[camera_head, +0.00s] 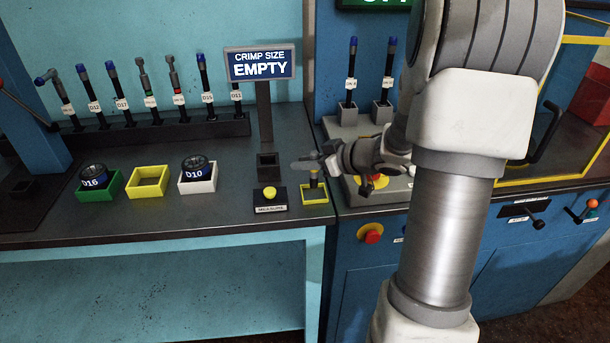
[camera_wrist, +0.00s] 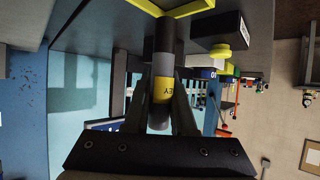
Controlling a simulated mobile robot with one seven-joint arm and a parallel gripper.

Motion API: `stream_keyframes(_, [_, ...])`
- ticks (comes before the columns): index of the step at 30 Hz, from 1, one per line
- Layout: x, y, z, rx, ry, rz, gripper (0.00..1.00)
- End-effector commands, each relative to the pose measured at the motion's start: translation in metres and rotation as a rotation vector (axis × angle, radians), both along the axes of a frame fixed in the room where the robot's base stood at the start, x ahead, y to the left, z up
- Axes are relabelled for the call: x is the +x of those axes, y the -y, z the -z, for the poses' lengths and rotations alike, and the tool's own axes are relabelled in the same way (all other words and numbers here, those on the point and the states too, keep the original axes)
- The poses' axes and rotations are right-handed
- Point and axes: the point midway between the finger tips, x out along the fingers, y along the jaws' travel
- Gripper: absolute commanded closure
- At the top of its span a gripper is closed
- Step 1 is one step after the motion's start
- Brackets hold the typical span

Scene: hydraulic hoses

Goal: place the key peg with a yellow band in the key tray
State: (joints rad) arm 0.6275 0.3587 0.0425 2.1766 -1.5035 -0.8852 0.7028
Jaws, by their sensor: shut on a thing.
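In the head view my gripper (camera_head: 310,164) is at the bench's right end, directly over the key tray (camera_head: 322,198), a small dark tray with a yellow rim. The peg (camera_head: 314,181) points down at the tray, roughly upright. Its lower end is at or within the rim; I cannot tell whether it touches the floor. The tray's yellow rim also shows in the wrist view (camera_wrist: 190,9).
A black box with a yellow button (camera_head: 269,193) stands just left of the tray. The sign reading CRIMP SIZE EMPTY (camera_head: 260,64) rises on a post behind. Green (camera_head: 113,188), yellow (camera_head: 148,182) and white (camera_head: 198,186) trays sit further left. A hose rack (camera_head: 150,132) lines the back.

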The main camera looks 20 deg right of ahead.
Motion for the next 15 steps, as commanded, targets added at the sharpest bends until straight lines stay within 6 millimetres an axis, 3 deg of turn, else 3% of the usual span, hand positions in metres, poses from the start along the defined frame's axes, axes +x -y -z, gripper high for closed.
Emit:
stream_keyframes(1, [0.0, 0.0, 0.014, 0.004, -0.003, 0.002, 1.0])
stream_keyframes(4, [0.0, 0.0, 0.027, 0.003, -0.003, 0.001, 1.0])
stream_keyframes(15, [0.0, 0.0, 0.03, 0.002, -0.001, 0.0, 1.0])
